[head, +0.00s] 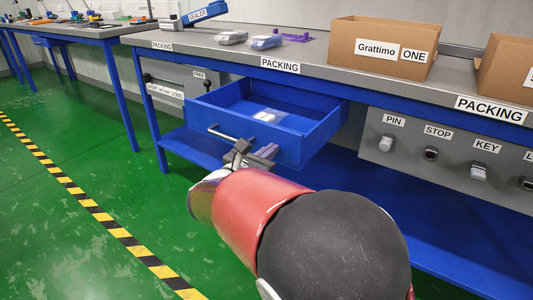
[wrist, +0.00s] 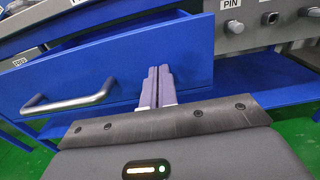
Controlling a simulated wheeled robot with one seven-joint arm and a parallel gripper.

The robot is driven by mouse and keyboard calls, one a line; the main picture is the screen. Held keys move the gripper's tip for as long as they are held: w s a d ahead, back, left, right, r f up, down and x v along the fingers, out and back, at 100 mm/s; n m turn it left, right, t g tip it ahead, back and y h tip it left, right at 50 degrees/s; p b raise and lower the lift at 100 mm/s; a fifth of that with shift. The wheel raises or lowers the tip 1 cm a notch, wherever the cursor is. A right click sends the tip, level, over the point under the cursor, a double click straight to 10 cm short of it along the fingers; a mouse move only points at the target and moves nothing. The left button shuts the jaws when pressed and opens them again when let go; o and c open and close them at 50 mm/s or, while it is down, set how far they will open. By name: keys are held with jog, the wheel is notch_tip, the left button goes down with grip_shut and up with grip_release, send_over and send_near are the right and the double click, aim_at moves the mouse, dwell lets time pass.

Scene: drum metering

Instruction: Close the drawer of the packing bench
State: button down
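The blue drawer (head: 300,141) of the packing bench (head: 235,38) stands pulled out, with a small pale packet (head: 268,116) inside. Its grey bar handle (head: 226,134) is on the front panel. In the wrist view the drawer front (wrist: 110,60) fills the upper middle, and the handle (wrist: 68,102) lies to the left of my fingers. My gripper (head: 268,152) is at the drawer front, beside the handle and not around it. In the wrist view its fingers (wrist: 157,72) are together with nothing between them. I cannot tell whether the fingertips touch the panel.
A grey panel with labelled controls, including PIN (head: 386,143) and STOP (head: 431,153), is right of the drawer. A cardboard box (head: 382,48) and a sealer (head: 205,12) stand on the bench top. Green floor (head: 100,125) is clear at left.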

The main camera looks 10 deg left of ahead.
jog(key=p+x, duration=0.2)
jog(key=x, duration=2.2)
jog(key=shift+w+d, duration=0.1)
jog(key=shift+d, duration=0.05)
jog(key=shift+w+r, duration=0.15)
jog(key=shift+r, duration=0.1)
jog(key=shift+d+r, duration=0.1)
jog(key=shift+r, duration=0.05)
